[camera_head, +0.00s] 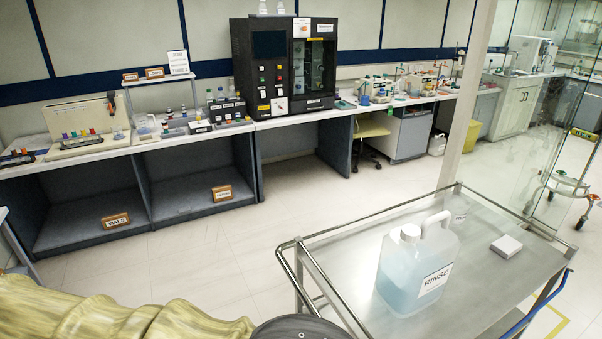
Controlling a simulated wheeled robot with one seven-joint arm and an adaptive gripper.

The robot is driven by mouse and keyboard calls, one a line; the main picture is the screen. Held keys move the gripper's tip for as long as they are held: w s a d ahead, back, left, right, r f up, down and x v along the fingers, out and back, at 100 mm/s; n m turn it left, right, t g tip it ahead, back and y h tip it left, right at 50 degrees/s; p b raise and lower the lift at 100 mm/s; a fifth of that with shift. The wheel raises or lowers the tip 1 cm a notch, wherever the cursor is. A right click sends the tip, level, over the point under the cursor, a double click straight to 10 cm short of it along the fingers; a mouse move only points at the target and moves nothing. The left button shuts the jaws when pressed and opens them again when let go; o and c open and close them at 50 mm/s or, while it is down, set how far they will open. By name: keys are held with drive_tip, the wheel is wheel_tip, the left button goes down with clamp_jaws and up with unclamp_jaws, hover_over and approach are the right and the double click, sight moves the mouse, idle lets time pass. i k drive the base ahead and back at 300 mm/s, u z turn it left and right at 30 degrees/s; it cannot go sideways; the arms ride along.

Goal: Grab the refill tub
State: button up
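My gripper is not in view.
A small white box (506,247) lies on the cart, right of the jug. Raised rails edge the cart, and a post (467,110) rises behind it. A long bench (165,139) with lab equipment runs along the back wall. The floor (222,252) between is clear.

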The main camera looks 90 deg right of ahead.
sight(458, 206)
drive_tip(key=z, duration=0.85)
drive_tip(key=k, duration=0.7)
drive_tip(key=z, duration=2.65)
drive_tip(key=i, duration=0.5)
drive_tip(key=u, duration=0.05)
